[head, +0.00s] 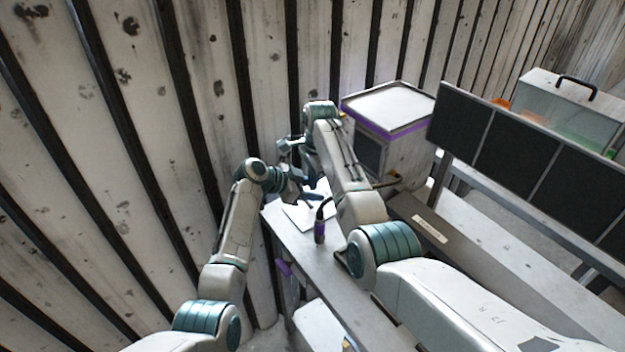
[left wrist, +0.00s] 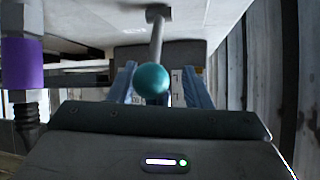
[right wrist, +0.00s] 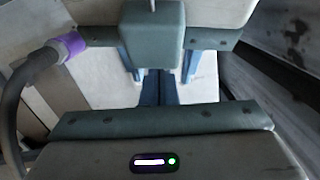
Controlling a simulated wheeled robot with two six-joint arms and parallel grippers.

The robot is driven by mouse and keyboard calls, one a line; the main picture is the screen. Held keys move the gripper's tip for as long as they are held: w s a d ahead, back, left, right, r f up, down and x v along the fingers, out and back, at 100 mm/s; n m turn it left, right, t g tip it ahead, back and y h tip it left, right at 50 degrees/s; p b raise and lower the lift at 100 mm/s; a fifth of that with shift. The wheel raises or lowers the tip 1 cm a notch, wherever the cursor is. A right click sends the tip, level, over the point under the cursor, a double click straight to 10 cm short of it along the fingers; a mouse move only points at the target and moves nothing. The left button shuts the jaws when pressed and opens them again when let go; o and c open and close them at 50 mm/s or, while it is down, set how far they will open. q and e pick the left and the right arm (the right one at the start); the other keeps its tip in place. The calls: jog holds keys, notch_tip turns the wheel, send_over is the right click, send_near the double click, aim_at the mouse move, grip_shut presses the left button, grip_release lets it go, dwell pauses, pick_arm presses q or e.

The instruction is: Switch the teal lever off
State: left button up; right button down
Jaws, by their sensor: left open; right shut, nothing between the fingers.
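The teal lever shows in the left wrist view as a round teal knob (left wrist: 151,79) on a thin grey rod, which rises to a dark mount on a pale surface. My left gripper (left wrist: 160,88) is open, with its blue fingers to either side of the knob in the picture; I cannot tell whether they touch it. In the head view my left gripper (head: 312,190) is over the bench, and the lever is hidden behind my arms. My right gripper (right wrist: 161,90) is shut and empty, pointing at a pale surface, with a teal block close ahead.
A white box with a purple band (head: 390,126) stands behind my right arm. A purple-collared cable (head: 320,232) stands on the bench (head: 345,290). A ribbed wall lies close behind and left.

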pick_arm(q)
jog(key=v, duration=1.1)
jog(key=s+a+f+n+y, duration=0.25)
jog(key=s+a+f, duration=0.25)
jog(key=s+f, duration=0.75)
jog(key=s+a+f+n+y, duration=0.25)
jog(key=s+a+f, duration=0.3)
jog(key=f, duration=1.35)
jog(key=s+a+f+n+y, duration=0.25)
jog(key=s+a+f, duration=0.45)
jog(key=f, duration=0.9)
pick_arm(e)
jog(key=shift+s+a+r+p, duration=0.1)
jog(key=shift+p, duration=0.75)
jog(key=shift+s+a, duration=0.1)
pick_arm(q)
jog(key=s+a+f+n+g+y, duration=0.1)
jog(key=s+f, duration=0.3)
jog(key=s, duration=0.9)
jog(key=s+a+f+n+g+y, duration=0.1)
jog(key=s+a+f+n, duration=0.2)
jog(key=s, duration=1)
jog(key=s+a+f+n+g+y, duration=0.1)
jog(key=s+f, duration=0.5)
jog(key=s, duration=0.7)
jog(key=shift+s+a+f+n+y, duration=0.35)
jog(key=shift+a+f+n, duration=0.05)
jog(key=shift+a+n, duration=0.55)
